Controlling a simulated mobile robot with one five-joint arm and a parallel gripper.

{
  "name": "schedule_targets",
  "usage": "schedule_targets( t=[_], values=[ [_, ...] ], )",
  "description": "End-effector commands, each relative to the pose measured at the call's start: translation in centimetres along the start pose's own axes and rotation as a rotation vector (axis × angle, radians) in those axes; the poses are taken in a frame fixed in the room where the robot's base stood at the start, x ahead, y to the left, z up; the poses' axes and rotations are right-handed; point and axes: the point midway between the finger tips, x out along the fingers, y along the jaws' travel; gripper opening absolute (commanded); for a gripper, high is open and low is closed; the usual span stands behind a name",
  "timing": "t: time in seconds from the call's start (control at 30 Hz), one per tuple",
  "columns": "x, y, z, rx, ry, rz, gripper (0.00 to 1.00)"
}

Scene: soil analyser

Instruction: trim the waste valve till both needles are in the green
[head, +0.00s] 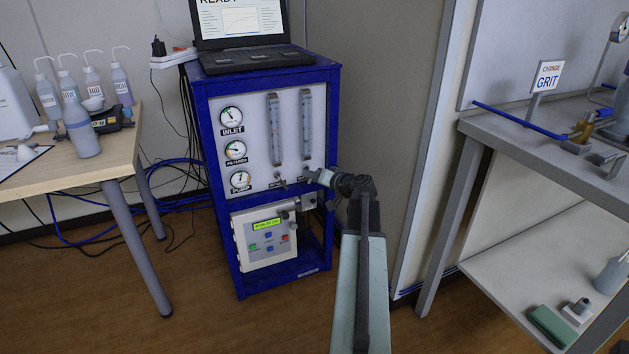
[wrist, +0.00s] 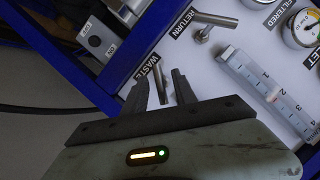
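The waste valve (wrist: 161,84) is a short metal handle beside the WASTE label in the wrist view. My gripper (wrist: 161,77) is open, with one dark finger on each side of the handle and gaps visible between. The inlet gauge (head: 231,116), filtered gauge (head: 235,150) and pump gauge (head: 240,180) are on the panel's left. Their needles are too small to read against coloured bands. A gauge (wrist: 304,27) is partly cut off in the wrist view.
The return valve (wrist: 214,26) is close to the waste valve. Two flow tubes (head: 274,130) stand above the valves; one tube (wrist: 265,92) shows a red mark in the wrist view. A control box (head: 266,238) sits below. A grey bench (head: 480,126) is at right.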

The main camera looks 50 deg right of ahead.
Motion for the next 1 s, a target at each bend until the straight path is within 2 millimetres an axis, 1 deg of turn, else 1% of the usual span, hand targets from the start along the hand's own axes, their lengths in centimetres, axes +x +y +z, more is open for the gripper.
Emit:
schedule_targets(
  t=[0.17,0.2,0.27,0.3,0.33,0.43,0.47,0.67,0.83,1.0],
  values=[
    [0.04,-0.03,-0.02,0.000,0.000,0.000,0.33],
    [0.03,-0.02,-0.03,0.000,0.000,0.001,0.30],
    [0.02,-0.02,-0.03,0.000,0.000,0.001,0.14],
    [0.02,-0.01,-0.03,0.000,0.000,0.001,0.03],
    [0.01,-0.01,-0.03,0.000,0.000,0.001,0.00],
    [0.00,0.01,-0.03,0.000,0.000,0.001,0.00],
    [0.03,0.44,-0.41,0.000,0.002,0.003,0.00],
    [-0.08,0.07,-0.17,-0.024,0.003,0.013,0.00],
    [-0.12,-0.05,-0.16,-0.096,0.003,0.043,0.00],
    [-0.13,-0.10,-0.11,-0.204,0.002,0.087,0.00]
  ],
)
